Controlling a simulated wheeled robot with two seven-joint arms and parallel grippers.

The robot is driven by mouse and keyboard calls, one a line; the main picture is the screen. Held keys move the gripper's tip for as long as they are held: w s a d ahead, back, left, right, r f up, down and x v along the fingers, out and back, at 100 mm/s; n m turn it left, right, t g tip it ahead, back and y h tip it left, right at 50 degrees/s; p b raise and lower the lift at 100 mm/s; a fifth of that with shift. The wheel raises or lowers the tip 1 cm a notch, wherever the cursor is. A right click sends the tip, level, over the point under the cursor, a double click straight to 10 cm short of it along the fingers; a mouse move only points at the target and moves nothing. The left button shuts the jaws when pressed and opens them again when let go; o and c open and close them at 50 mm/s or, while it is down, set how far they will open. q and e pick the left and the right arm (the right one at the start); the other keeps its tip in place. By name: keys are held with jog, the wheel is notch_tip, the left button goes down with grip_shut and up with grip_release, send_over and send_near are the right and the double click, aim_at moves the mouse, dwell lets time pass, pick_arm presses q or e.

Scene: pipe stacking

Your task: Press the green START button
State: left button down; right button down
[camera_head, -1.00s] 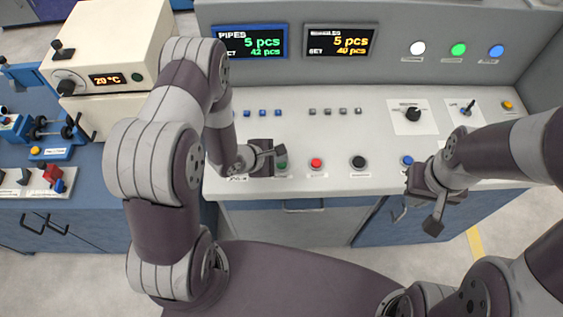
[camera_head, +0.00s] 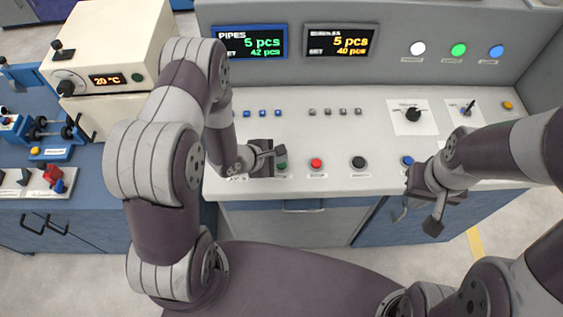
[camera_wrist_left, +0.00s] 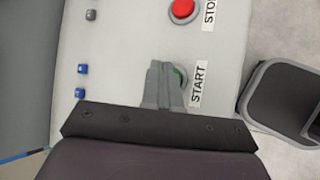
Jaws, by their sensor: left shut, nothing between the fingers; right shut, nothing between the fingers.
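The green START button (camera_head: 281,163) is on the light console top, partly hidden by my left gripper (camera_head: 277,152). In the left wrist view the green button (camera_wrist_left: 180,76) shows just past the shut fingers (camera_wrist_left: 163,72), beside the START label (camera_wrist_left: 198,83). The fingertips overlap the button's edge in that view; I cannot tell whether they touch it. My left gripper is shut and empty. My right gripper (camera_head: 419,216) is shut and empty, in front of the console's front edge at the right.
Small blue buttons (camera_head: 262,113) lie behind. Two displays (camera_head: 250,42) stand on the back panel. A beige box (camera_head: 107,45) is at the left.

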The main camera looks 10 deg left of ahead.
aim_at(279, 166)
dwell(0.5)
pick_arm(q)
jog(key=shift+f, duration=0.4)
jog(key=shift+f+b, duration=0.35)
jog(key=shift+f, duration=0.05)
dwell(0.4)
jog(key=shift+r, duration=0.1)
jog(key=shift+r+p, duration=0.7)
jog(key=shift+p, duration=0.25)
jog(key=shift+r, duration=0.1)
notch_tip(279, 166, up, 5)
jog(key=p, duration=0.5)
